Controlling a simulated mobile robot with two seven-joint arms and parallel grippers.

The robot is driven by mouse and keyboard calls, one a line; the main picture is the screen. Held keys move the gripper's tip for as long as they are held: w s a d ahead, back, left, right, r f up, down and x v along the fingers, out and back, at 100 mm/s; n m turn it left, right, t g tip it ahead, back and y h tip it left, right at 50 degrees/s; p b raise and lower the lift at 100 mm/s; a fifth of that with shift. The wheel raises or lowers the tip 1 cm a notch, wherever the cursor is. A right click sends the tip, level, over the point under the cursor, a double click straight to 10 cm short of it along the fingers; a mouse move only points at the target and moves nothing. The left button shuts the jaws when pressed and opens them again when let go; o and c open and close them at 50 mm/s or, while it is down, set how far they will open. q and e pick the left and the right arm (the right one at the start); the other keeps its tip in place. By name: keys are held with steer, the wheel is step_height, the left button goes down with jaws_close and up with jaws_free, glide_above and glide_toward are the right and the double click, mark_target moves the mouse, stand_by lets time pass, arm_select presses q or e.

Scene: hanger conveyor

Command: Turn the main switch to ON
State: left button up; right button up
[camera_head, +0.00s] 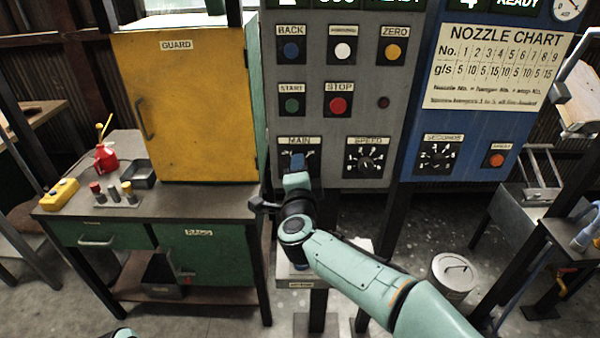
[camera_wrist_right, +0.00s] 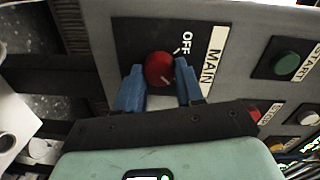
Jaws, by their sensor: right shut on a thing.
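The main switch is a round red knob (camera_wrist_right: 160,69) on a black plate under a MAIN label (camera_head: 299,140). In the right wrist view the word OFF (camera_wrist_right: 186,42) is printed beside it. In the head view the gripper hides the knob. My left gripper is not in view.
The SPEED dial (camera_head: 366,160) is just right of the main switch. The START button (camera_head: 292,105) and STOP button (camera_head: 338,105) are above. A yellow GUARD cabinet (camera_head: 185,105) stands on a bench at left, with a red oil can (camera_head: 105,158) beside it.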

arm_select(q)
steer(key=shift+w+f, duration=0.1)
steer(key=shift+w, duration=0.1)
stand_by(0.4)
arm_select(e)
steer(key=o, duration=1)
steer(key=shift+o, duration=0.2)
steer(key=shift+s, duration=0.1)
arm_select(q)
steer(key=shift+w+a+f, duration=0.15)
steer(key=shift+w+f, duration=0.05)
arm_select(e)
steer(key=s, duration=1.3)
steer(key=shift+s+r, duration=0.15)
steer(key=shift+r, duration=0.2)
